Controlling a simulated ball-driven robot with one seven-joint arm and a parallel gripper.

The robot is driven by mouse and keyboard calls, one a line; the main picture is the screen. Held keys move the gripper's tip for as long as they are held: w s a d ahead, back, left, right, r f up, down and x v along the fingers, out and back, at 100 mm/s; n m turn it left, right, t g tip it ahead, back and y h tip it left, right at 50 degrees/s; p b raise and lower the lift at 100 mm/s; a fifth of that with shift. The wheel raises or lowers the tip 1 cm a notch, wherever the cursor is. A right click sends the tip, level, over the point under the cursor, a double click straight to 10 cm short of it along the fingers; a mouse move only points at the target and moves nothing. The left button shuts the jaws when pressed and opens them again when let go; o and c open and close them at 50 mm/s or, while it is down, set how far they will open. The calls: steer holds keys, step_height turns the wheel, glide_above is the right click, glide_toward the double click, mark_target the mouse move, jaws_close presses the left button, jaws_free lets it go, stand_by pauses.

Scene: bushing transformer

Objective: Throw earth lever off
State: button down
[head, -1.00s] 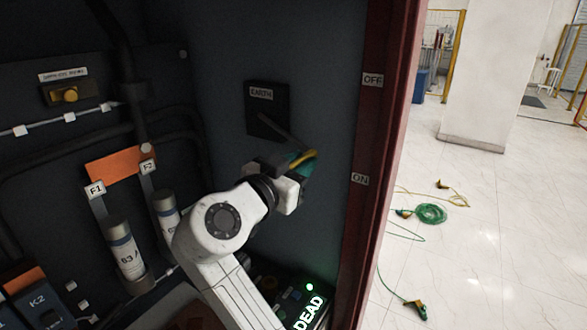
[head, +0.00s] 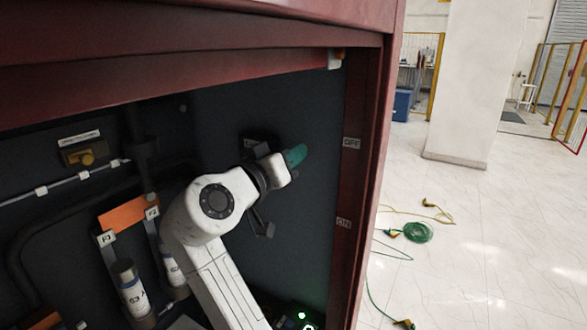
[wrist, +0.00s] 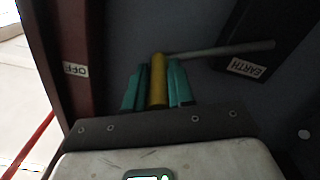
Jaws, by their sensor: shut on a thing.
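The earth lever has a grey shaft (wrist: 222,50) and a yellow handle (wrist: 157,80), seen in the wrist view. Its shaft runs from the dark earth plate (wrist: 262,30), labelled EARTH, to the handle. My gripper (head: 295,155) has teal fingers, which show on both sides of the handle in the wrist view (wrist: 157,90) and are shut on it. In the head view, my gripper hides the lever and most of the earth plate (head: 250,142). The gripper is near the height of the OFF label (head: 351,143), well above the ON label (head: 343,223).
The red cabinet frame (head: 370,110) stands close on the right, with a red beam (head: 180,65) above. Fuses (head: 132,288) and an orange plate (head: 126,214) sit left of my arm. Outside are a white pillar (head: 468,80) and a green cable coil (head: 418,232) on the floor.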

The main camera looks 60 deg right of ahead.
steer(key=shift+w+r, duration=0.5)
steer(key=shift+r, duration=0.25)
steer(key=shift+w+r, duration=0.45)
steer(key=shift+r, duration=0.3)
steer(key=c, duration=1)
jaws_free()
steer(key=shift+o, duration=0.2)
steer(key=a+b, duration=0.3)
steer(key=a, duration=0.8)
steer(key=shift+s, duration=0.15)
